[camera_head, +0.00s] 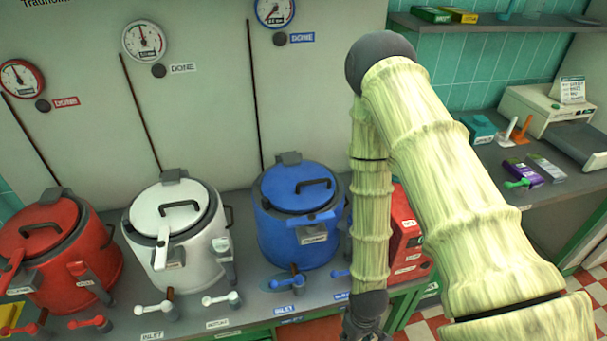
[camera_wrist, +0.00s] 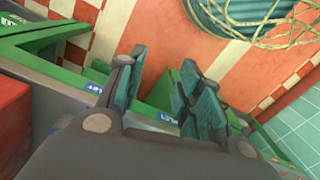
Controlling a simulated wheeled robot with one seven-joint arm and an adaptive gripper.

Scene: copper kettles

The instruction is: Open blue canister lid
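The blue canister (camera_head: 292,239) stands upright on the counter in the head view, to the left of my arm. Its blue lid (camera_head: 290,178) sits closed on top, with a dark handle. A blue lever-like part (camera_head: 318,217) is on its front. My gripper (camera_head: 366,335) is at the bottom edge of the head view, right of the canister and lower, partly cut off. In the wrist view my gripper (camera_wrist: 163,65) has its teal-padded fingers apart with nothing between them. The canister is not recognisable in the wrist view.
A white canister (camera_head: 190,255) and a red canister (camera_head: 65,262) stand further left. Taps (camera_head: 222,299) line the counter front. The wrist view shows green counter edging (camera_wrist: 60,30) and a coiled hose or rope (camera_wrist: 245,20).

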